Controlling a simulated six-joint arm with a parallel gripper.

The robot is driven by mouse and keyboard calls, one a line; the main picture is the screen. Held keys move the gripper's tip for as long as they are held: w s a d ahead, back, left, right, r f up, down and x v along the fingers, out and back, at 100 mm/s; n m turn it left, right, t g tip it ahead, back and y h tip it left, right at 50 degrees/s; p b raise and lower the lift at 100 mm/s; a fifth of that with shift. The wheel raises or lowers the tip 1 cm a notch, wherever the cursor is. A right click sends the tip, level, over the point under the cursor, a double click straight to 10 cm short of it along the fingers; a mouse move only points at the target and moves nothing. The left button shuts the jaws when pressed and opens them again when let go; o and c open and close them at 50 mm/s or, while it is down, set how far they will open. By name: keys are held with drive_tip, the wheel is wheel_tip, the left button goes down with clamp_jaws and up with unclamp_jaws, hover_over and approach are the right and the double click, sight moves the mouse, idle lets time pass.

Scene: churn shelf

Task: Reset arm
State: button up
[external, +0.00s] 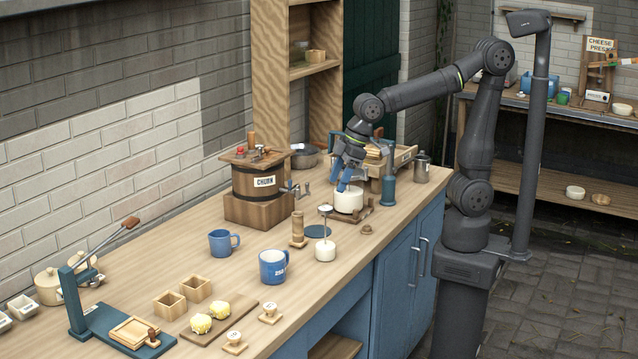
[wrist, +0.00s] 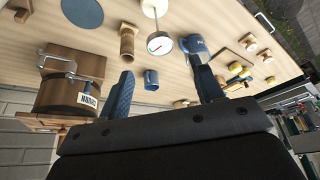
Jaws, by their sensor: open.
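My gripper (external: 345,184) is at the far right part of the counter in the external view, pointing down with its blue fingers apart. It hangs at a white round block (external: 349,200); whether it touches the block I cannot tell. In the wrist view, the two blue fingers (wrist: 165,88) are spread wide with nothing held between them. My arm reaches left over the counter from its base at the right, bent at the elbow.
A wooden churn (external: 260,185) stands left of my gripper. A dial on a white base (external: 325,250), blue mugs (external: 273,267) and a blue cylinder (external: 389,192) are nearby. A wooden crate (external: 402,155) and metal canister (external: 421,168) stand behind. The counter's front middle (external: 350,265) is clear.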

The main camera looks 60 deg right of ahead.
drive_tip(key=x, duration=1.1)
drive_tip(key=shift+f, duration=0.15)
wheel_tip(320, 180, up, 5)
drive_tip(key=shift+w+d+f, duration=0.1)
drive_tip(key=shift+d+f, duration=0.05)
drive_tip(key=w+d+r, duration=0.2)
drive_tip(key=d+r, duration=0.5)
drive_tip(key=d, duration=0.4)
wheel_tip(320, 180, up, 4)
drive_tip(key=n+g, duration=0.1)
drive_tip(key=n, duration=0.3)
hover_over(327, 207)
drive_tip(key=w+a, duration=0.8)
drive_tip(key=a, duration=0.1)
drive_tip(key=s+a+n, duration=0.1)
drive_tip(key=s+a, duration=0.1)
drive_tip(key=a, duration=0.9)
drive_tip(key=s+a+n+g+y, duration=0.1)
drive_tip(key=s+a+n, duration=0.1)
drive_tip(key=a, duration=0.9)
drive_tip(key=shift+s+a, duration=0.3)
